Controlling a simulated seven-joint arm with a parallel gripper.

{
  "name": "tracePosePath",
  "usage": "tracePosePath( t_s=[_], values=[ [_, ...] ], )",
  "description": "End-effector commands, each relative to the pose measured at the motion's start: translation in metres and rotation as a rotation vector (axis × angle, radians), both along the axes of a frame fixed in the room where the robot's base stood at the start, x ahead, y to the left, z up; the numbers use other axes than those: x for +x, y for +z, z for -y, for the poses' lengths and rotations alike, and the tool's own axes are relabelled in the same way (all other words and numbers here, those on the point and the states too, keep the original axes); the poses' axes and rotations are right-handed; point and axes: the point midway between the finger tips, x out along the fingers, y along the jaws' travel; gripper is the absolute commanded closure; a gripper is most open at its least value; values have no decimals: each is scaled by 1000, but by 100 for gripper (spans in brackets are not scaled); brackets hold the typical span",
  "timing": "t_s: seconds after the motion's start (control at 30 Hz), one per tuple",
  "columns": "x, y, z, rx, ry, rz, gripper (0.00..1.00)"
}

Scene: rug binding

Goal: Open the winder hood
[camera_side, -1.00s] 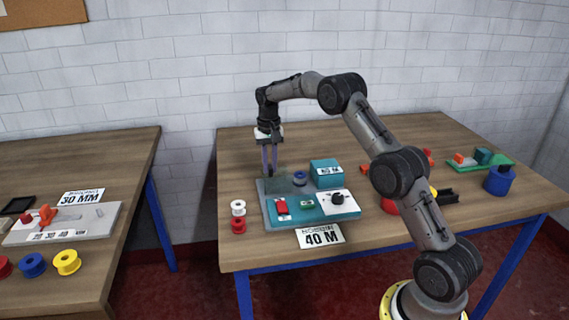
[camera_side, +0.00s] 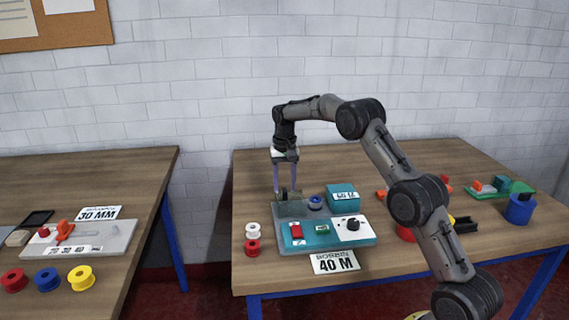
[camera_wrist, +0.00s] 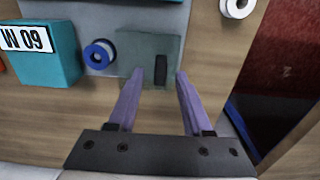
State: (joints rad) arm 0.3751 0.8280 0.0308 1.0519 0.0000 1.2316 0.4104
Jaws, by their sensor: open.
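The winder hood (camera_wrist: 138,48) is a see-through greenish-grey cover at the back left of the winder. It looks lowered over the grey plate. A dark upright handle (camera_wrist: 161,70) stands on it in the wrist view. In the side view the hood (camera_side: 290,209) is faint. My gripper (camera_side: 286,190) is above the hood's back edge and points down. In the wrist view its purple fingers (camera_wrist: 160,75) are apart, one on each side of the handle's line, with nothing held. Whether the fingertips are level with the handle is unclear.
Beside the hood are a blue spool (camera_wrist: 98,54) and a teal box (camera_wrist: 51,60) marked W 09. A white spool (camera_side: 252,229) and a red spool (camera_side: 252,248) stand left of the winder. A "40 M" card (camera_side: 334,262) is in front.

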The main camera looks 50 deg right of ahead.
Motion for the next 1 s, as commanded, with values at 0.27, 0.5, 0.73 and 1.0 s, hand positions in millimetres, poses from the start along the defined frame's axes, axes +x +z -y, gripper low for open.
tracePosePath(
  t_s=[0.27,0.5,0.73,1.0],
  values=[
    [1,61,0,-2,0,6,50],
    [1,104,0,-2,0,6,50],
    [0,121,0,-1,0,3,50],
    [0,122,0,-1,0,2,50]
  ],
)
